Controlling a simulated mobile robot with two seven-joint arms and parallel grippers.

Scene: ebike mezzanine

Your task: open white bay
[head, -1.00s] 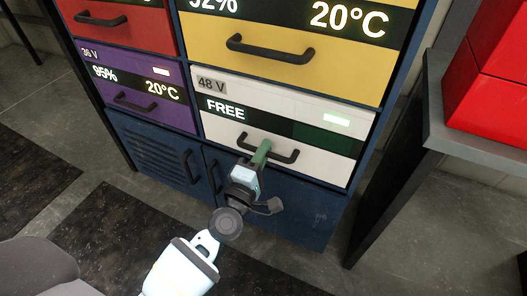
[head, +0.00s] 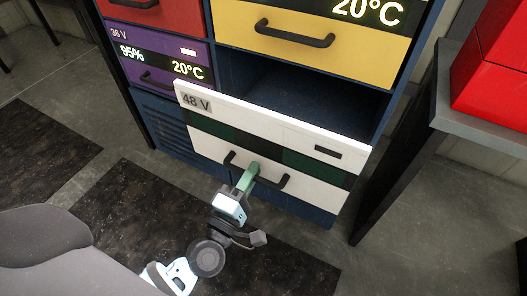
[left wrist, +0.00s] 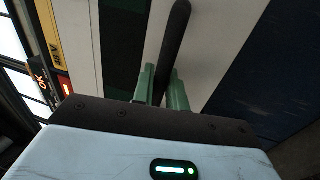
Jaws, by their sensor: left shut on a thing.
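The white bay (head: 316,184) is a drawer front marked 48 V, pulled out from the dark blue cabinet (head: 170,127). A dark opening shows above and behind its top edge. Its black bar handle (head: 273,181) is on the lower white part of the front. My left gripper (head: 250,172) has green fingers and is shut on this handle near its middle. In the left wrist view the black handle (left wrist: 176,40) passes between the two green fingertips (left wrist: 163,84). My right gripper is in neither view.
A yellow bay (head: 300,45) is above the opening, and a purple bay (head: 160,60) and red bay (head: 160,18) are at the left, all shut. Red boxes (head: 495,80) rest on a grey bench (head: 460,118) at right. Dark mats (head: 120,210) lie on the floor.

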